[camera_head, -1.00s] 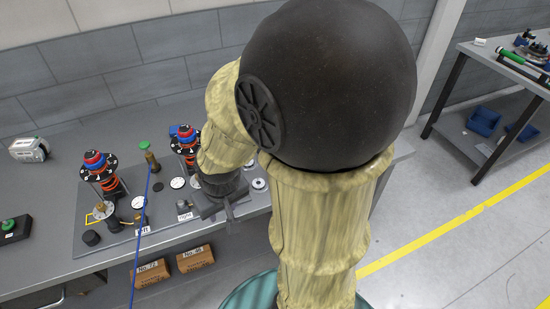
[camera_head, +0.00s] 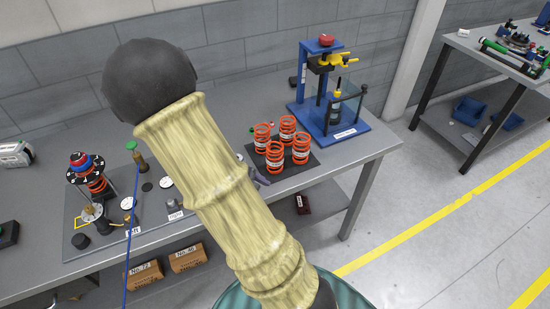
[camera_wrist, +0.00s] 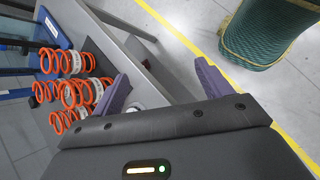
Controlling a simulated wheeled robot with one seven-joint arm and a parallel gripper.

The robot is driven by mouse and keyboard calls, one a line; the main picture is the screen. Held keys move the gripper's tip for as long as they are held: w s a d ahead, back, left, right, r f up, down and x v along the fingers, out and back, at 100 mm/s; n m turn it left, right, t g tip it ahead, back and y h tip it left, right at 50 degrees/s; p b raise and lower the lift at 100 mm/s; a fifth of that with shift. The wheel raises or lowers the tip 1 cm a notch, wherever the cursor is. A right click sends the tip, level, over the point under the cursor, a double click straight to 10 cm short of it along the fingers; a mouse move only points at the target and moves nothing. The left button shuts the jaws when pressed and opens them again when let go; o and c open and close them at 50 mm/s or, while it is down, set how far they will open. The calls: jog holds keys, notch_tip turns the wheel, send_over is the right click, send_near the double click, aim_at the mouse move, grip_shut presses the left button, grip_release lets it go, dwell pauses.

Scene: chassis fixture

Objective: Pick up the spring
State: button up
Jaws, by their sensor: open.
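Several orange coil springs with white labels stand upright on a dark plate (camera_head: 318,161) on the grey workbench. The front spring (camera_head: 274,158) and the right spring (camera_head: 301,149) show clearly in the head view. In the wrist view the orange springs (camera_wrist: 73,92) are at the left, beyond the left finger. My gripper (camera_wrist: 162,82) is open and empty, with its purple fingers apart over the bench's front edge. In the head view my arm hides most of it; a small part shows just left of the springs. No finger touches a spring.
A blue press (camera_head: 330,125) stands behind the springs at the right. At the left, a grey fixture plate (camera_head: 75,240) holds a strut assembly (camera_head: 92,180), gauges and small parts. A blue cable (camera_head: 127,260) hangs before it. Bare bench (camera_head: 370,155) lies right of the springs.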

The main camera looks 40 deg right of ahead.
jog(key=w+d+n+h, duration=0.4)
jog(key=d+n+h, duration=0.1)
jog(key=d+h, duration=0.15)
notch_tip(320, 180, up, 4)
jog(key=n+t+h, duration=0.5)
jog(key=n, duration=0.2)
send_over(269, 160)
jog(key=a, duration=0.3)
jog(key=shift+s+d+f+y, duration=0.1)
jog(key=shift+d+f+y, duration=0.05)
jog(key=shift+f+y, duration=0.1)
notch_tip(269, 160, down, 8)
jog(key=shift+r+p, duration=0.25)
jog(key=shift+p, duration=0.05)
jog(key=shift+d+f+p, duration=0.15)
jog(key=shift+d+p, duration=0.15)
jog(key=shift+d, duration=0.65)
jog(key=shift+w+d+f, duration=0.1)
jog(key=shift+w+d, duration=0.1)
jog(key=shift+d, duration=0.15)
jog(key=shift+a, duration=0.1)
